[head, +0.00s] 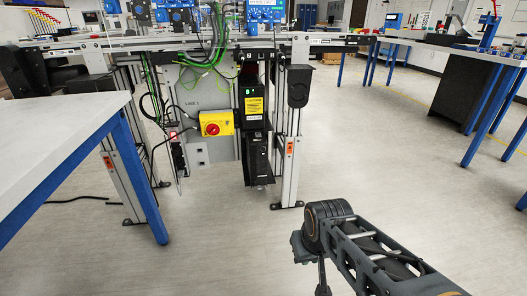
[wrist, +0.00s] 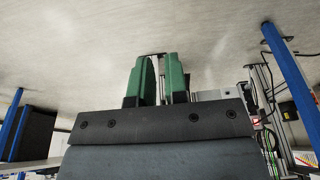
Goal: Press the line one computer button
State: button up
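A black computer tower (head: 257,158) hangs upright at the right side of this panel, low under the conveyor. A black box (head: 253,107) with a small green light and a yellow label sits above it. I cannot clearly make out a button on the computer. My gripper (wrist: 161,62) shows in the wrist view with two green fingers apart and nothing between them. In the head view my arm is at the lower right, away from the station, and the fingers do not show.
A yellow switch box with a red knob (head: 212,129) is left of the computer. A white table (head: 60,125) with blue legs stands at the left. A conveyor (head: 150,43) runs above the station. Cables lie on the floor at left. The floor before the station is clear.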

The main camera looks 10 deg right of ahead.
grip_shut()
dwell(0.9)
jog(key=p+v, duration=0.2)
jog(key=w+p+v, duration=0.1)
jog(key=p+v, duration=0.1)
jog(key=shift+r+p, duration=0.35)
jog(key=shift+r, duration=0.05)
jog(key=shift+d, duration=0.15)
